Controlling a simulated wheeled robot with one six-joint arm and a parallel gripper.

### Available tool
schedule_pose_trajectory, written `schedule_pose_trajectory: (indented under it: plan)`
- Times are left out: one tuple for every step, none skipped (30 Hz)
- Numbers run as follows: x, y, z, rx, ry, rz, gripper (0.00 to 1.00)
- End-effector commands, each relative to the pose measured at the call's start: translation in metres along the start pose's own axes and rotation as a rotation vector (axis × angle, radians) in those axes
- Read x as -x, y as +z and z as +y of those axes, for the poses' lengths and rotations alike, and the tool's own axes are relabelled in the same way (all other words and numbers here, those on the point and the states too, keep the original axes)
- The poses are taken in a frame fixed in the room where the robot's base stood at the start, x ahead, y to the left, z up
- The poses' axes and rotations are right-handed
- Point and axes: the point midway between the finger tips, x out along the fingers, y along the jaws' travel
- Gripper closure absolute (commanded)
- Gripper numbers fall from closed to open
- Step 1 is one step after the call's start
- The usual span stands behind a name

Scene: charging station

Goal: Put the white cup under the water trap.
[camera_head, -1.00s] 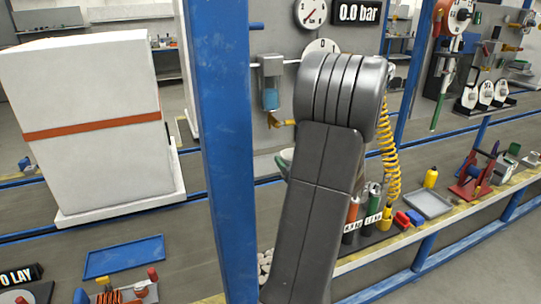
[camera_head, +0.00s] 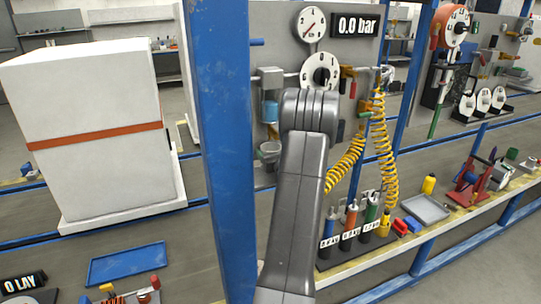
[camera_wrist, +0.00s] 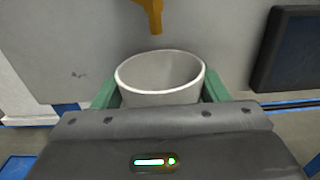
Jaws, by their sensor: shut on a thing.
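The white cup (camera_wrist: 160,78) is upright between the two green fingers of my gripper (camera_wrist: 159,94), which is shut on it. In the head view the cup (camera_head: 269,147) shows small, left of my arm, which hides part of my gripper. The water trap (camera_head: 270,110) has a grey top and a blue bowl and hangs on the grey panel. Its yellow drain spout (camera_wrist: 151,14) shows in the wrist view above the cup's far rim, with a gap between them. The cup is below the trap in the head view.
A blue post (camera_head: 226,150) stands left of my arm. A gauge (camera_head: 312,24), a dial (camera_head: 320,72) and yellow coiled hoses (camera_head: 390,150) are on the panel. A white box (camera_head: 90,130) stands at left.

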Motion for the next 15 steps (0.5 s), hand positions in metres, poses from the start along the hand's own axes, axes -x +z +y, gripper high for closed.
schedule_pose_trajectory:
  plan:
    - [0.0,-0.007,0.0,-0.003,0.001,0.003,0.6]
    - [0.0,-0.01,0.0,-0.002,0.001,0.003,0.6]
    - [0.0,-0.014,0.0,-0.002,0.0,0.002,0.6]
    - [0.0,-0.016,0.0,-0.002,0.0,0.001,0.6]
    - [0.0,-0.018,0.0,-0.002,0.0,0.001,0.6]
    - [0.0,-0.019,0.0,0.0,0.0,0.0,0.6]
    - [0.0,-0.019,0.0,0.0,0.0,-0.001,0.6]
    - [0.0,-0.019,0.0,0.001,0.0,-0.001,0.6]
    - [0.0,-0.019,0.0,0.001,0.0,-0.001,0.6]
    - [0.0,-0.019,0.0,0.001,0.0,-0.001,0.6]
    - [0.0,-0.019,0.0,0.001,0.0,-0.001,0.6]
    - [0.0,-0.019,0.0,0.001,0.0,-0.001,0.6]
    - [0.0,-0.02,0.0,0.0,0.0,-0.001,0.6]
    - [0.0,-0.021,0.0,0.0,0.0,-0.001,0.6]
    - [0.0,-0.022,0.0,0.0,0.0,-0.001,0.6]
